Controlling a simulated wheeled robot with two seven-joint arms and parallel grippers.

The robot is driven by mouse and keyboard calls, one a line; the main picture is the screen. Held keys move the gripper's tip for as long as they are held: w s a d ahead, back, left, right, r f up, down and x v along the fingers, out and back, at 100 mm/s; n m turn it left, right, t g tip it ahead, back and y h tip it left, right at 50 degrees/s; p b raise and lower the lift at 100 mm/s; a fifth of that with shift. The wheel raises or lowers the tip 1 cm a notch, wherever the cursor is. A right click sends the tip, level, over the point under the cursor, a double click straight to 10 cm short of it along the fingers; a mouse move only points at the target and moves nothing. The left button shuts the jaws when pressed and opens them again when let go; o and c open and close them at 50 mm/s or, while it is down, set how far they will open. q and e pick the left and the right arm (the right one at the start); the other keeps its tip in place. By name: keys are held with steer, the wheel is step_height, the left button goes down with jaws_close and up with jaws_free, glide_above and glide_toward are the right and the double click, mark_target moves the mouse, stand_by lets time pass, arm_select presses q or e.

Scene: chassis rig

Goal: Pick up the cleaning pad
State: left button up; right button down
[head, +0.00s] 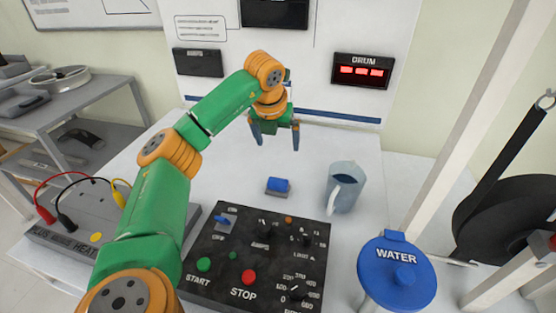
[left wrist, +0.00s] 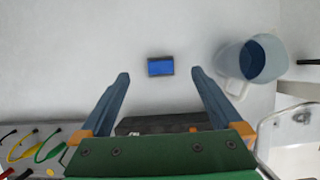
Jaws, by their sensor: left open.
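The cleaning pad (head: 278,185) appears to be the small blue block with a grey edge lying on the white table, behind the control panel. It also shows in the left wrist view (left wrist: 160,66), lying just beyond the fingertips and roughly centred between them. My left gripper (head: 277,146) is open and empty, fingers pointing down, above the table and behind the pad in the head view. Its two blue fingers show in the left wrist view (left wrist: 160,74), apart from the pad. My right gripper is not in view.
A grey-blue jug (head: 345,187) with dark blue contents stands right of the pad. A black control panel (head: 230,272) with START and STOP buttons lies in front. A blue WATER lid (head: 397,275) is at the front right. Table around the pad is clear.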

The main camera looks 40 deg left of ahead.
arm_select(q)
steer(key=b, duration=0.7)
glide_above(278, 180)
steer(key=s+d, duration=0.2)
steer(key=f, duration=1)
steer(key=shift+w+a, duration=0.1)
steer(key=shift+a, duration=0.15)
steer(key=x, duration=0.7)
steer(key=shift+a, duration=0.15)
steer(key=shift+r, duration=0.1)
steer(key=c, duration=1.1)
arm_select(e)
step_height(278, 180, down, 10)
